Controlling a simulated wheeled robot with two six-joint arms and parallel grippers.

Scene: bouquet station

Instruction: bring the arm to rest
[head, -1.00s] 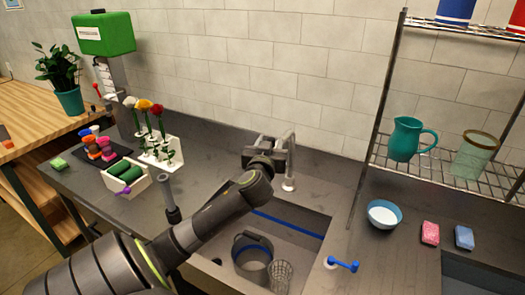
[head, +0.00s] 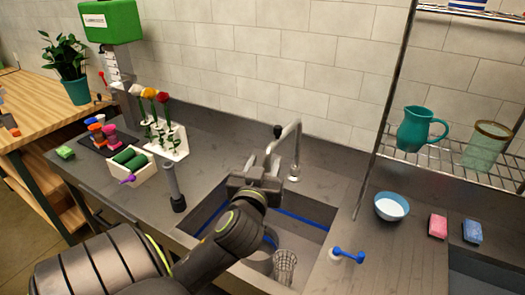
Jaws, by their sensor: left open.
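My left arm comes in from the lower left of the head view and reaches over the sink (head: 308,233). Its gripper (head: 262,168) is at the sink's back edge, in front of the faucet (head: 296,150). The jaws are open, and I see nothing between them. My arm partly hides a grey bucket (head: 262,258) in the sink. My right gripper does not show.
A clear ribbed glass (head: 285,266) stands in the sink.

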